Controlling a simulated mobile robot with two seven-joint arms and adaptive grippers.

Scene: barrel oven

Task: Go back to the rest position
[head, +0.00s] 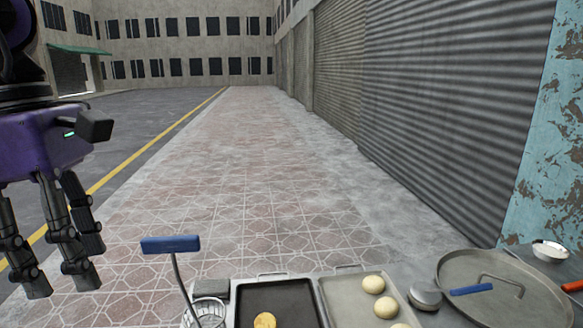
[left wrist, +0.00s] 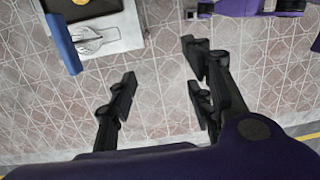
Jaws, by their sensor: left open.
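My left gripper (head: 55,270) hangs at the left side of the head view, fingers down and spread apart, with nothing between them. In the left wrist view its fingers (left wrist: 158,95) are open over bare paving. The gripper is apart from the table's items, to the left of the blue-handled tool (head: 171,244). My right gripper is not in view.
A dark tray (head: 277,295) holds a flat golden round. A lighter tray (head: 345,290) holds several dough balls (head: 374,284). Open paving lies beyond; a shuttered wall stands right.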

